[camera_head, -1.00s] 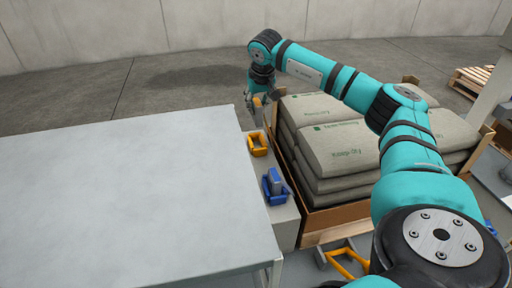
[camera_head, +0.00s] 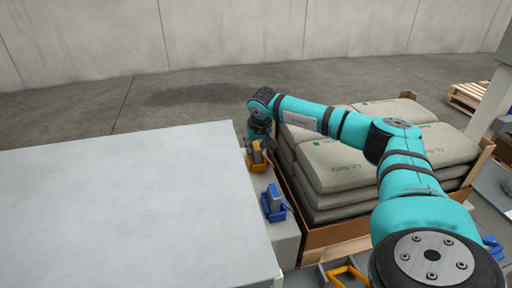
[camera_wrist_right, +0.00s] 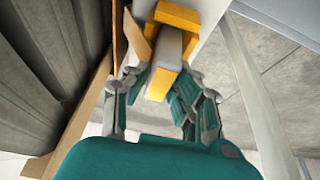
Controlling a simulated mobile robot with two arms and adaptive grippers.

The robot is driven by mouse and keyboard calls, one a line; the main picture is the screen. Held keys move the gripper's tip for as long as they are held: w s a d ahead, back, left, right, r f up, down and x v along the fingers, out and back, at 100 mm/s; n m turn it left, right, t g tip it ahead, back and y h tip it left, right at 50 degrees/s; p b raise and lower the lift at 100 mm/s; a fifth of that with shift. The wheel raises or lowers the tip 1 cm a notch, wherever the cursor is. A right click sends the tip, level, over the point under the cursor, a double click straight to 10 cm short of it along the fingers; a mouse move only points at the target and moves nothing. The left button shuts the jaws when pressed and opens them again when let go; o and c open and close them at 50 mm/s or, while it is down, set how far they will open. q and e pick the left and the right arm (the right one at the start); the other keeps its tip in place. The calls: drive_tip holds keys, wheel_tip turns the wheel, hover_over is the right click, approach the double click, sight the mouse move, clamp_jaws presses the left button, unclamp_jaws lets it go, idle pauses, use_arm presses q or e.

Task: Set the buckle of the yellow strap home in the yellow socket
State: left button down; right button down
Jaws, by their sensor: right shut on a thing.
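My right gripper (camera_head: 257,147) is over the yellow socket (camera_head: 256,165), at the far end of the grey ledge. It is shut on the buckle of the yellow strap (camera_wrist_right: 159,84), a grey block with a yellow end between the fingers in the right wrist view. The yellow socket (camera_wrist_right: 178,14) shows just beyond the buckle there, its arms on either side of the grey part. The buckle is lined up with the socket and looks at or partly in its opening; I cannot tell how deep. My left gripper is not in view.
A blue socket (camera_head: 275,213) with a buckle in it stands nearer on the ledge (camera_head: 284,238). Right of the ledge, a wooden crate (camera_head: 336,233) holds stacked sacks (camera_head: 345,165). A bare grey table (camera_head: 120,210) fills the left. A pallet (camera_head: 466,96) lies far right.

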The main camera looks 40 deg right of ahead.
drive_tip(key=c, duration=1.1)
unclamp_jaws()
drive_tip(key=shift+f, duration=0.1)
